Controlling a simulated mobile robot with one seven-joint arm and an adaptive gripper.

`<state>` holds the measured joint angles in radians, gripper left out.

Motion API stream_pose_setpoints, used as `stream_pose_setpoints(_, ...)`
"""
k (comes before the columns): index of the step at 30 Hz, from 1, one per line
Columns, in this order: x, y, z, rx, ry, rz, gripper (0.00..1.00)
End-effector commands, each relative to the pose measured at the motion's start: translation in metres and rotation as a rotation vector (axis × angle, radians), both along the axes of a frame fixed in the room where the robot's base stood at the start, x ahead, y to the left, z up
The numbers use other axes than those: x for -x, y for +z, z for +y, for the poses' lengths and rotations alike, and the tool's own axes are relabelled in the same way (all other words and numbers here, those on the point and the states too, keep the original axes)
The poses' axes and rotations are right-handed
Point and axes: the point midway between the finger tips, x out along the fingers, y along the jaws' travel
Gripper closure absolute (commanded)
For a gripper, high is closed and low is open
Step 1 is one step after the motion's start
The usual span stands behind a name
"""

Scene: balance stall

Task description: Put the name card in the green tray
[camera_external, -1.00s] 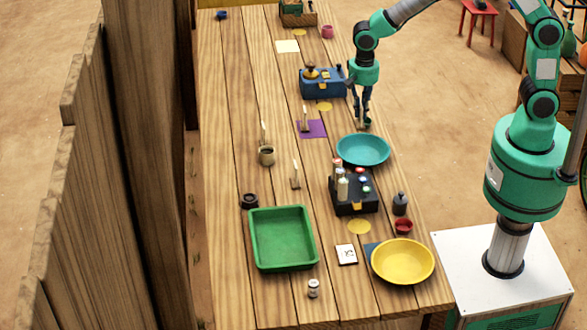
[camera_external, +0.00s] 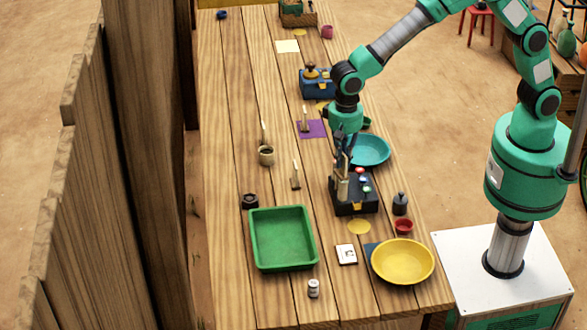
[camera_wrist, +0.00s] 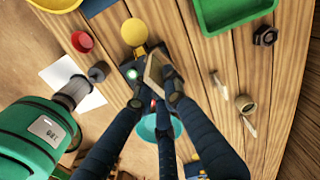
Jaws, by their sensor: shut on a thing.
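My gripper (camera_external: 343,168) is shut on a thin tan, card-like piece (camera_wrist: 153,72), which looks to be the name card; its face cannot be read. The fingers hide part of it. In the external view the gripper is over the left part of the black box (camera_external: 358,208), in front of the teal dish (camera_external: 372,150). The green tray (camera_external: 252,240) lies empty at the front left of the table, to the left of and nearer than my gripper. Its corner also shows at the top of the wrist view (camera_wrist: 236,22).
A white printed card (camera_external: 346,254), a yellow bowl (camera_external: 403,262) and a small jar (camera_external: 314,288) are near the tray.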

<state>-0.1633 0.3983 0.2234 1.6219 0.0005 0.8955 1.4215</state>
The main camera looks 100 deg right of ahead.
Motion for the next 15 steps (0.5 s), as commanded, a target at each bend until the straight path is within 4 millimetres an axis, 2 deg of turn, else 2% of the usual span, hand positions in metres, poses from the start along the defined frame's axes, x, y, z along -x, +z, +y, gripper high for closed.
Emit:
stream_pose_setpoints(1,-0.003,-0.001,0.014,0.0,0.019,0.0,1.0)
stream_pose_setpoints(3,-0.006,0.0,0.03,-0.001,0.039,-0.002,1.0)
stream_pose_setpoints(9,-0.01,-0.003,0.068,0.0,0.087,-0.002,1.0)
stream_pose_setpoints(15,-0.009,-0.051,0.063,0.0,0.081,0.003,1.0)
